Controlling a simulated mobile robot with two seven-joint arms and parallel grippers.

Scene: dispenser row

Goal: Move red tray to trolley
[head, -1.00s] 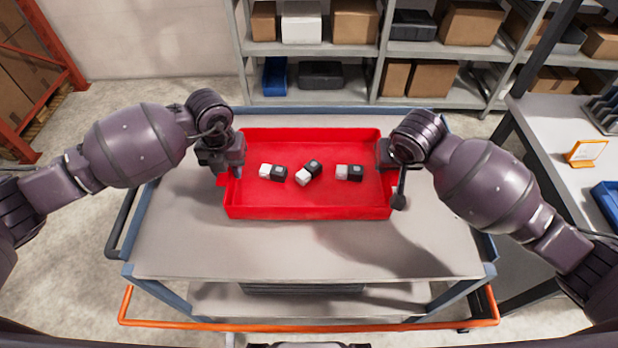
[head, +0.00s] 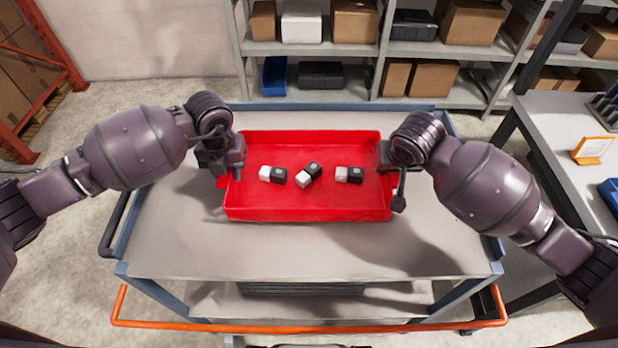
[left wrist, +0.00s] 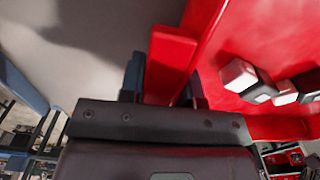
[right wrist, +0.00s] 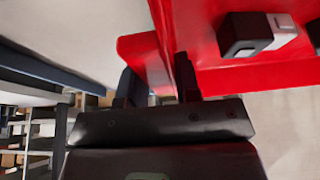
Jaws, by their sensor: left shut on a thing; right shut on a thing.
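The red tray (head: 308,208) is level over the trolley (head: 190,250), near the middle of its grey top. A shadow lies on that top to the front right of the tray; I cannot tell whether the tray touches the top. Inside are several small black and white blocks (head: 308,175). My left gripper (head: 230,176) is shut on the tray's left end; the left wrist view shows the red handle (left wrist: 168,65) between its fingers. My right gripper (head: 389,174) is shut on the right end, where the red handle (right wrist: 143,58) shows in the right wrist view.
The trolley has an orange rail (head: 310,324) at the front and a lower shelf. Behind it stands a grey rack (head: 310,49) with boxes. A table (head: 560,125) with an orange-framed sign (head: 592,149) is at the right. The trolley top is bare around the tray.

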